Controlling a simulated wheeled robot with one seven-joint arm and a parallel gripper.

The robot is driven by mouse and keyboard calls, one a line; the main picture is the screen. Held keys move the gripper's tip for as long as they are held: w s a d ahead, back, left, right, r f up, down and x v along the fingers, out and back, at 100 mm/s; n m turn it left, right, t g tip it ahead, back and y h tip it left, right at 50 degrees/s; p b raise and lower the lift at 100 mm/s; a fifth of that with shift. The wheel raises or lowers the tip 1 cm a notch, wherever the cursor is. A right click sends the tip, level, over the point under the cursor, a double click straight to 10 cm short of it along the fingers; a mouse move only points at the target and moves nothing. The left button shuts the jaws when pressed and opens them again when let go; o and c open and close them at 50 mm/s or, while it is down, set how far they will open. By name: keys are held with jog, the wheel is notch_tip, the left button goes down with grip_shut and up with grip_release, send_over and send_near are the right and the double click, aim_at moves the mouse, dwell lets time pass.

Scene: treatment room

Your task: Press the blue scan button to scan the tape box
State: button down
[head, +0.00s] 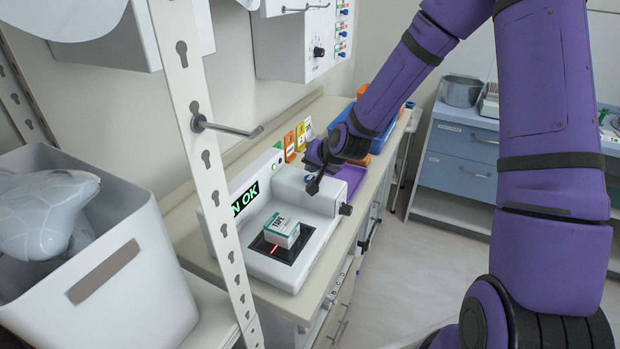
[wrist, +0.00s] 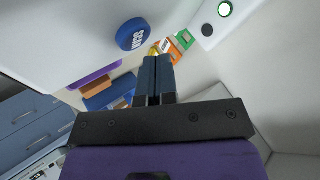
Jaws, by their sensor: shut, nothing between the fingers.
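The white tape box (head: 282,230) with a green band sits on the scanner's black plate, with a red light line at its front. The white scanner (head: 318,205) stands on the counter. Its dark display (head: 246,198) shows green letters ending in "N OK"; a post hides the start. The blue scan button (wrist: 131,34), lettered "SCAN", shows in the wrist view, left of and above my fingertips. My gripper (wrist: 157,60) is shut and empty. In the head view my gripper (head: 313,187) is at the scanner's top right; I cannot tell if it touches the button.
A white slotted post (head: 205,150) with a metal hook (head: 235,130) stands in front of the scanner. A grey bin (head: 100,270) is at left. A purple tray (head: 350,177), a blue bin (head: 368,125) and coloured cards (head: 298,137) lie beyond the scanner. Floor is clear at right.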

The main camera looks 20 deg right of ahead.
aim_at(313, 178)
jog(key=shift+r, duration=2.5)
jog(key=shift+s+r, duration=0.25)
jog(key=shift+r, duration=0.05)
jog(key=s+d+r+n+g+h, duration=0.2)
jog(key=s+d+r+n+h, duration=0.15)
jog(key=s+r, duration=1.25)
jog(key=s+d+r, duration=0.1)
jog(key=s+r, duration=0.1)
jog(key=s, duration=0.7)
jog(key=s+d+r+n+g, duration=0.1)
jog(key=s+r, duration=0.2)
jog(key=s, duration=0.7)
jog(key=shift+s+d+r, duration=0.15)
jog(key=shift+s+d, duration=0.15)
jog(key=shift+d, duration=0.1)
